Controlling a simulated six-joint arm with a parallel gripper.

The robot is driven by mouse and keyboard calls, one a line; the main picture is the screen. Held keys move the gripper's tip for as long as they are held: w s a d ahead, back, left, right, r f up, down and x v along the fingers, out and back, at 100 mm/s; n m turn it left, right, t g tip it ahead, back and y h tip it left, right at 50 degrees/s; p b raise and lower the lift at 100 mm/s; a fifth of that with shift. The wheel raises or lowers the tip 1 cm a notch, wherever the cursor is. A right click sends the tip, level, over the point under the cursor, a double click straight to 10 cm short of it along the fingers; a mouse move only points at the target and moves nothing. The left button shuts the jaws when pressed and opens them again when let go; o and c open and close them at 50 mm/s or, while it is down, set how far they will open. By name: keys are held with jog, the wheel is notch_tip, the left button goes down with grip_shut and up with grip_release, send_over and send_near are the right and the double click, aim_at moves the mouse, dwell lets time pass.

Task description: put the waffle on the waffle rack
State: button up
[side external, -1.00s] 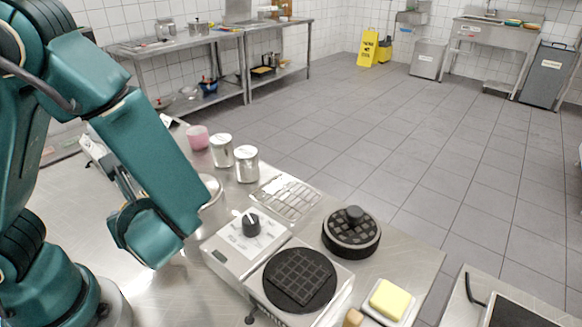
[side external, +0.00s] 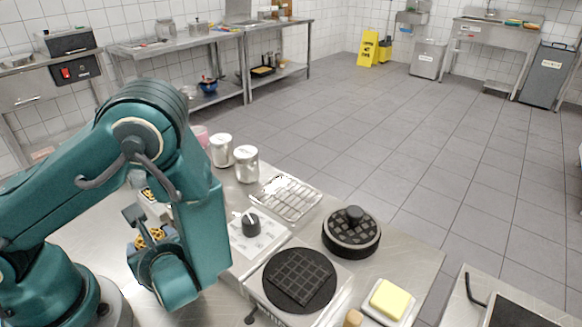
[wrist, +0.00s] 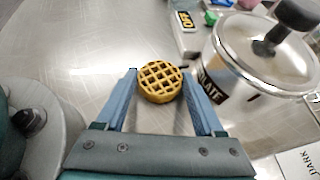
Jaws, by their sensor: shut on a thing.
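The round golden waffle (wrist: 160,82) with a grid pattern sits between the blue fingers of my gripper (wrist: 161,76) in the wrist view. My gripper is shut on it. In the side view the waffle (side external: 150,237) shows as a small yellow grid at my gripper (side external: 145,230), left of the waffle iron and partly hidden by my arm. The wire waffle rack (side external: 286,197) lies empty on the steel table, to the right of and behind my gripper, apart from it.
The black waffle iron plate (side external: 299,280) has its round lid (side external: 351,232) beside it. Metal canisters (side external: 246,164) stand behind the rack. A lidded pot (wrist: 262,50) is close right in the wrist view.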

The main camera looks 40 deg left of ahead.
jog(key=o, duration=1.1)
jog(key=shift+f, duration=0.1)
